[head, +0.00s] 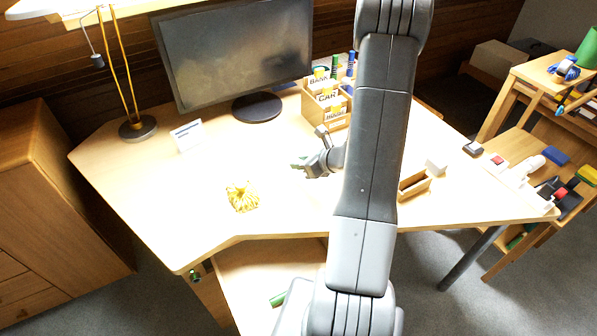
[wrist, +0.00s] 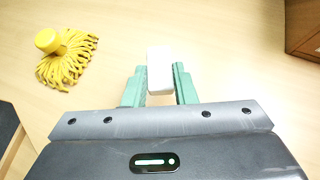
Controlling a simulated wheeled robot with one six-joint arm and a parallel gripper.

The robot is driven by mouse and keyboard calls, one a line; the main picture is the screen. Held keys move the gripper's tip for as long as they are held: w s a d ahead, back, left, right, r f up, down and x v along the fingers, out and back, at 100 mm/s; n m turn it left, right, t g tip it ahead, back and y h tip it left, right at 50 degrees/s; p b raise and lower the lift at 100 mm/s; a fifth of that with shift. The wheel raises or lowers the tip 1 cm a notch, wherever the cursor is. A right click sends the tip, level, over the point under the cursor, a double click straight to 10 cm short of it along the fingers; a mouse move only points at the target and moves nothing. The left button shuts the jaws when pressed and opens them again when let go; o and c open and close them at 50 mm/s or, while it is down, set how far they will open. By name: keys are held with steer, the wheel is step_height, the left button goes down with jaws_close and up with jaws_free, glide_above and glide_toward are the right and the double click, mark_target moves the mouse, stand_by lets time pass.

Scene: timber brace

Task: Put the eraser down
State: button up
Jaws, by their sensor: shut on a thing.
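The eraser (wrist: 159,68) is a white block between the green fingertips of my gripper (wrist: 159,88) in the wrist view. My gripper is shut on it, and its far end sticks out past the fingers. In the head view my gripper (head: 303,163) is over the middle of the desk (head: 270,160), low near the surface. The eraser is hard to make out there. I cannot tell whether it touches the desk.
A yellow stringy mop head (head: 242,196) lies left of my gripper. A monitor (head: 240,55), a wooden organizer (head: 325,105) and a small white card (head: 186,136) stand behind. An open wooden box (head: 414,186) is to the right. Bare desk surrounds my gripper.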

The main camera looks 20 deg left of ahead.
steer(key=shift+f, duration=2.35)
steer(key=shift+f, duration=0.1)
steer(key=o, duration=1)
steer(key=shift+c, duration=0.2)
steer(key=shift+r, duration=0.25)
steer(key=v, duration=1.1)
steer(key=shift+s+d, duration=0.15)
steer(key=shift+d, duration=0.05)
steer(key=shift+d+r, duration=0.15)
steer(key=shift+d, duration=0.05)
